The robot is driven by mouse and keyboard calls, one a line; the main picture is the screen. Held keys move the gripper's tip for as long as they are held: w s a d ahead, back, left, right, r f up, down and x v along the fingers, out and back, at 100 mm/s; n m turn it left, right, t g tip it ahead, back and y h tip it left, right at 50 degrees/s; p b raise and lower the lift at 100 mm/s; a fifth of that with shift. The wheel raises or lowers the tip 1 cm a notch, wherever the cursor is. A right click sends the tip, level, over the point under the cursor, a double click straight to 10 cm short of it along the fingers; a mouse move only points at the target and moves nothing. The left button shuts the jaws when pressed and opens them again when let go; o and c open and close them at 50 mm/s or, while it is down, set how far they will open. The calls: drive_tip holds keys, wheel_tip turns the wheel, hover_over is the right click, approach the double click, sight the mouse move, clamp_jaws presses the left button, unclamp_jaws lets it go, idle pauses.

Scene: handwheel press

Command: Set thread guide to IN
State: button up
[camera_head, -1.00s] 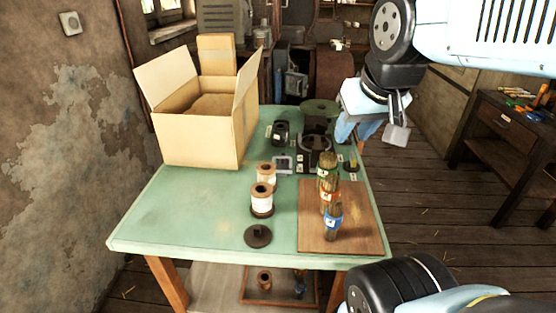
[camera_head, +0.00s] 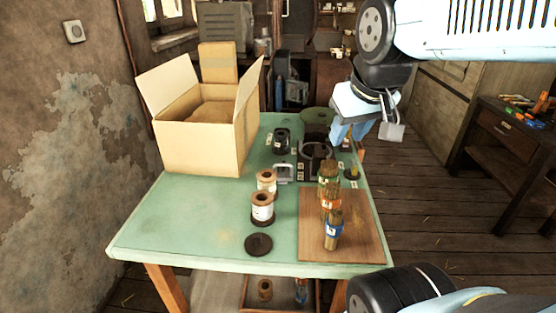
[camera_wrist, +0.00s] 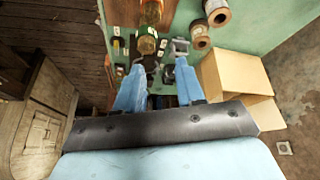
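The handwheel press (camera_head: 316,150) is a dark machine at the far right part of the green table, partly behind my gripper. Small white labels lie around it, too small to read. I cannot tell for certain which part is the thread guide or whether it is at IN. A grey square frame (camera_head: 284,172) sits left of the press, and a small dark base with a yellow post (camera_head: 351,172) stands to its right. My gripper (camera_head: 346,134) hangs above the table's right edge near the press. In the wrist view my gripper (camera_wrist: 160,66) has its two blue fingers apart, with nothing held between them.
An open cardboard box (camera_head: 200,140) fills the table's back left. Two thread spools (camera_head: 262,207) and a dark disc (camera_head: 258,243) stand mid-table. Several labelled bottles (camera_head: 333,232) stand on a wooden board (camera_head: 366,235) at the front right. The table's front left (camera_head: 170,220) is clear.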

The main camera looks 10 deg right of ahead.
drive_tip(key=w+a+f+n+g, duration=0.25)
drive_tip(key=w+n, duration=0.45)
drive_tip(key=w, duration=0.7)
drive_tip(key=n, duration=0.7)
approach(283, 164)
drive_tip(key=shift+g, duration=0.35)
drive_tip(key=f, duration=0.2)
drive_tip(key=w+f, duration=0.1)
drive_tip(key=f, duration=0.2)
drive_tip(key=w+f, duration=0.1)
drive_tip(key=f, duration=0.1)
drive_tip(key=shift+w+d+f, duration=0.1)
drive_tip(key=shift+w+f, duration=0.05)
drive_tip(key=shift+f, duration=0.15)
clamp_jaws()
